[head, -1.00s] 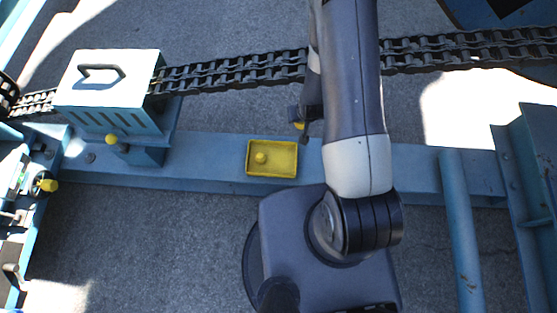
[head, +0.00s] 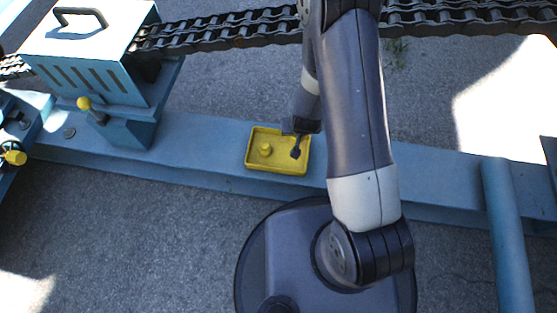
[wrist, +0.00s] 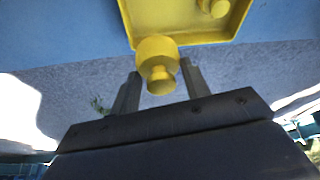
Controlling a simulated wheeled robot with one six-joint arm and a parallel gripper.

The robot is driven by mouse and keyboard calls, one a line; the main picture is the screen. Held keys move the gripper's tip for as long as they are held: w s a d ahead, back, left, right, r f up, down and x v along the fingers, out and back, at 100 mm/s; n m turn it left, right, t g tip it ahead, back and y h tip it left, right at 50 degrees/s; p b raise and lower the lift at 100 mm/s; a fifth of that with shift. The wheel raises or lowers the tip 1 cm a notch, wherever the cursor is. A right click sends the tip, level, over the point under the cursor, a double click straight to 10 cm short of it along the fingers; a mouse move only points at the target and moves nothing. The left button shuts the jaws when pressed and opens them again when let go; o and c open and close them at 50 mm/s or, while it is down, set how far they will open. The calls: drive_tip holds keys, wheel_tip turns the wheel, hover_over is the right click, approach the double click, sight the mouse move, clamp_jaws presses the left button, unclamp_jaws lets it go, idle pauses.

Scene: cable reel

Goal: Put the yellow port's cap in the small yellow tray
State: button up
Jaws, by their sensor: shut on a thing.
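My gripper (head: 298,145) is shut on a yellow knobbed cap and hangs over the right part of the small yellow tray (head: 275,167). In the wrist view the cap (wrist: 158,64) sits between the two fingers (wrist: 160,80), with the near wall of the tray (wrist: 190,37) just beyond it. From these views I cannot tell whether the cap touches the tray. A second yellow knobbed piece (head: 265,149) stands in the left part of the tray. In the head view my gripper mostly hides the held cap.
The tray sits on a blue beam (head: 200,150). To the left stands a pale blue box (head: 90,45) with a handle and a yellow-tipped fitting (head: 85,103). Another yellow knob (head: 14,157) is at the far left. A black chain (head: 220,35) runs behind, and a blue post (head: 508,230) stands right.

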sight(294, 137)
drive_tip(key=f+b, duration=0.1)
drive_tip(key=f, duration=0.1)
drive_tip(key=a+f+b, duration=0.1)
drive_tip(key=shift+a+f+b, duration=0.1)
drive_tip(key=shift+f+b, duration=0.2)
drive_tip(key=shift+f, duration=0.1)
wheel_tip(294, 137, down, 9)
drive_tip(key=b, duration=0.5)
drive_tip(key=shift+f, duration=0.1)
drive_tip(key=shift+f, duration=0.15)
drive_tip(key=o, duration=1.3)
drive_tip(key=shift+r, duration=0.3)
drive_tip(key=p+v, duration=0.5)
drive_tip(key=v, duration=0.6)
drive_tip(key=shift+s+r, duration=0.15)
drive_tip(key=shift+r, duration=0.2)
